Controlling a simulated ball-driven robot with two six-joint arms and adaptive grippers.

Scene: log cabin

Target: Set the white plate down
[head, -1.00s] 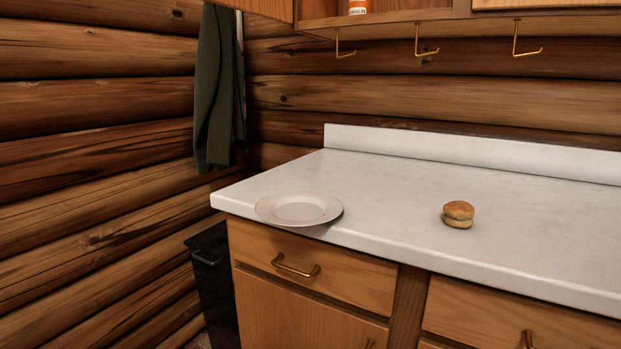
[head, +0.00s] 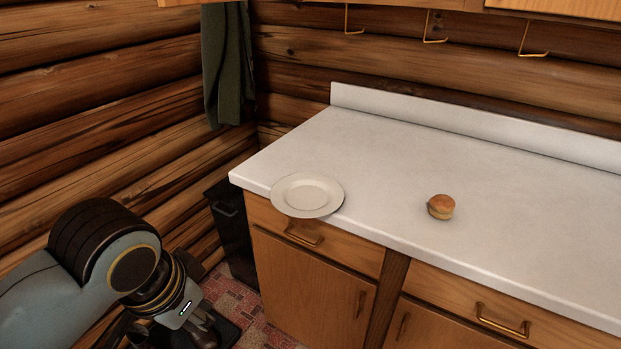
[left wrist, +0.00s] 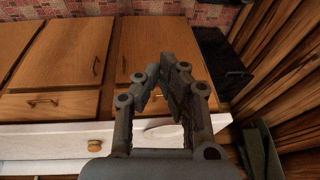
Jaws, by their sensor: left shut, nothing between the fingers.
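The white plate (head: 307,196) lies at the left end of the white counter (head: 420,150), its front rim reaching past the counter's front edge. In the left wrist view, the plate (left wrist: 163,131) is partly hidden behind my fingers. My left gripper (head: 205,332) is low in front of the cabinets, below and left of the plate and apart from it. In the left wrist view, my left gripper (left wrist: 167,68) has its fingertips together with nothing between them. My right gripper is in neither view.
A small burger (head: 441,207) sits on the counter right of the plate. A black bin (head: 232,235) stands left of the wooden cabinets (head: 310,275). Hooks (head: 434,30) hang above the counter, and a dark cloth (head: 228,70) hangs in the corner. Much of the counter is clear.

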